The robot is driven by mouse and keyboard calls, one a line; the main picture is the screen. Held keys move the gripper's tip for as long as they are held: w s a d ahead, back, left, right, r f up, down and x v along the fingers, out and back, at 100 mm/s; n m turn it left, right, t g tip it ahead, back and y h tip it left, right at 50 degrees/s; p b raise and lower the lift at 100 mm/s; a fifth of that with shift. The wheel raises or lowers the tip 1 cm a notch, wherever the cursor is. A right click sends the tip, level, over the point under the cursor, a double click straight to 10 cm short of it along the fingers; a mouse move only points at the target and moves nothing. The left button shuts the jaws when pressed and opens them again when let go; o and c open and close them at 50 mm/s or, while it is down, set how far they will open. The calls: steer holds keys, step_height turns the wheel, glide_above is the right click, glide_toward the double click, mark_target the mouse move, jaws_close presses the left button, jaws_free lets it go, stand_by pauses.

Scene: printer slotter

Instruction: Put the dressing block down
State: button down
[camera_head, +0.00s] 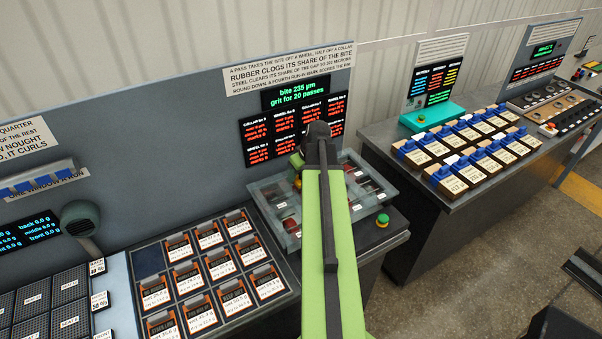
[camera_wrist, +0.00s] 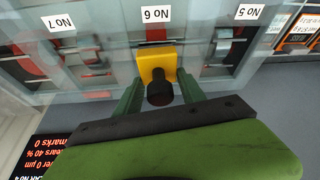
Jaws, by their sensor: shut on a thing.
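The dressing block (camera_wrist: 157,62) looks to be the yellow block with a black knob in the wrist view. My gripper (camera_wrist: 160,78) has its two green fingers on either side of it and is shut on it. The block is in front of the slot labelled No 6, between No 7 on the left and No 5 on the right. I cannot tell whether it touches the surface beneath. In the head view my green arm reaches over the clear-covered slot tray (camera_head: 270,203) and hides the fingers and most of the block.
A green button (camera_head: 382,220) sits on the bench right of the tray. A screen panel (camera_head: 293,120) stands behind the tray. Another bench (camera_head: 470,150) with blue-topped items is at right, past a floor gap.

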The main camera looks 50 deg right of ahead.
steer(key=shift+f, duration=0.25)
steer(key=shift+r, duration=0.1)
steer(key=c, duration=0.7)
jaws_free()
steer(key=shift+o, duration=0.2)
steer(key=shift+a, duration=0.1)
steer(key=shift+r+p, duration=0.45)
steer(key=shift+r, duration=0.05)
steer(key=p+v, duration=1.1)
steer(key=v, duration=0.1)
